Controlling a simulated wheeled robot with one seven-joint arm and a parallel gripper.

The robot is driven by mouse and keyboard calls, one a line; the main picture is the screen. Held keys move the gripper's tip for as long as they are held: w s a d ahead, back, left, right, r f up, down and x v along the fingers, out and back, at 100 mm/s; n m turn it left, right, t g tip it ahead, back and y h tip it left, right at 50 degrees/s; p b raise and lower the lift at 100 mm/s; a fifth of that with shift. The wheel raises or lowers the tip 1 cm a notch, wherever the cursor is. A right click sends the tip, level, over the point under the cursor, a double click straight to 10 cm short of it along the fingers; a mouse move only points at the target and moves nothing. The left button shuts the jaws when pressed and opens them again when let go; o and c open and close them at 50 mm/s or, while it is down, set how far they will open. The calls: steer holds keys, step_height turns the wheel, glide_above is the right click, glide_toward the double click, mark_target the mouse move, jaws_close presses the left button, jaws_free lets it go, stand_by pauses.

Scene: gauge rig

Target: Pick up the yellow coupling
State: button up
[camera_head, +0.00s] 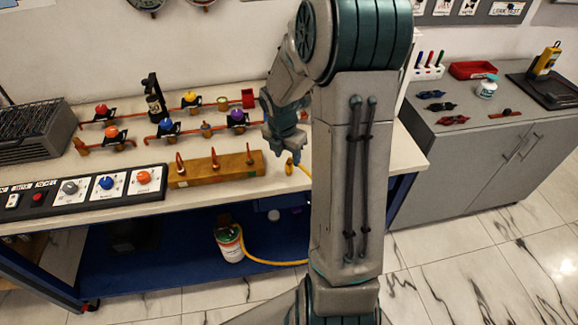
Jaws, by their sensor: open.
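A small yellow coupling (289,166) lies near the front edge of the workbench (225,195), right of a wooden block. A yellow hose (270,261) runs from the canister below and passes behind my arm; a short yellow piece also shows beside the coupling. My gripper (287,155) points down directly above the coupling, very close to it. I cannot tell whether the fingers straddle or touch the coupling. My arm hides the bench to the right of it.
The wooden block (213,171) with several upright pegs stands close on the left. Pipe fittings with coloured knobs (168,126) stand behind it. A control panel (107,187) lies at front left. A canister (230,244) stands on the blue lower shelf. A grey cabinet (470,150) is at right.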

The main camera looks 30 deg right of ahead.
mark_target(288, 160)
steer(key=f, duration=0.5)
steer(key=shift+w+d, duration=0.1)
steer(key=shift+d, duration=0.3)
jaws_close()
